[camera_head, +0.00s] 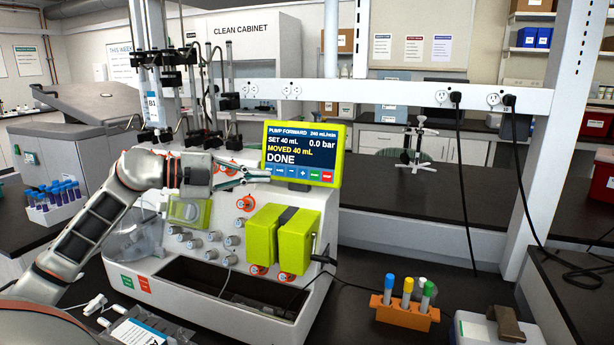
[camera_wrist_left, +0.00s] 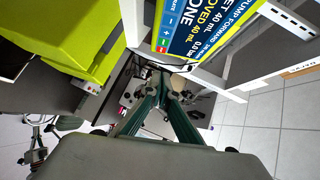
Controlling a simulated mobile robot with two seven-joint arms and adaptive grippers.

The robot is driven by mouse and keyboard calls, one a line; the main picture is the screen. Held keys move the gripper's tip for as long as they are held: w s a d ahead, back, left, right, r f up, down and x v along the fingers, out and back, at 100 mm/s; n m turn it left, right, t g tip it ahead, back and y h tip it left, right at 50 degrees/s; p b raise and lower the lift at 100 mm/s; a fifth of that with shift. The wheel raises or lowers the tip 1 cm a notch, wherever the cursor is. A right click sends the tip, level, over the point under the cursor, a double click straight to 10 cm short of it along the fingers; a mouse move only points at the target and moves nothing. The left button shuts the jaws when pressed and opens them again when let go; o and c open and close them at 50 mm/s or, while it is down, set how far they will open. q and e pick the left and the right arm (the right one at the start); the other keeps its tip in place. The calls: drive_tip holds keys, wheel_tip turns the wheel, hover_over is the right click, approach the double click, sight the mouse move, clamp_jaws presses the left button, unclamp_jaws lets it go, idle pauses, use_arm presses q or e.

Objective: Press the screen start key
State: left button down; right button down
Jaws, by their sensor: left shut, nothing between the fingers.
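The cell processor's screen (camera_head: 301,150) has a yellow-green frame and reads PUMP FORWARD, SET 40 mL, MOVED 40 mL, 0.0 bar and DONE. A row of keys runs along its bottom edge, with a green key (camera_head: 314,174) beside a red key (camera_head: 327,176) at the right end. The green key's label is too small to read surely. My left gripper (camera_head: 266,176) is shut and empty, its fingertips by the lower left of the screen. Contact cannot be told. In the left wrist view the screen (camera_wrist_left: 196,24) is at the top, beyond the fingertips (camera_wrist_left: 171,90). My right gripper is not in view.
The white processor body (camera_head: 318,205) carries knobs and two yellow-green pump blocks (camera_head: 262,235) below the screen. Clamp stands (camera_head: 195,100) rise behind my arm. A rack of tubes (camera_head: 404,313) stands at the front right. A white post (camera_head: 560,130) and hanging cables are farther right.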

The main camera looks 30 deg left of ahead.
use_arm(q)
drive_tip(key=p, duration=0.3)
approach(319, 176)
drive_tip(key=w+d, duration=0.1)
drive_tip(key=d, duration=0.3)
drive_tip(key=shift+w+a+f, duration=0.1)
drive_tip(key=shift+w+a, duration=0.05)
drive_tip(key=shift+w, duration=0.45)
drive_tip(key=shift+w+a+f, duration=0.1)
drive_tip(key=shift+w, duration=0.55)
drive_tip(key=shift+w+a+f+p, duration=0.25)
drive_tip(key=shift+w+p, duration=0.1)
drive_tip(key=shift+w, duration=0.35)
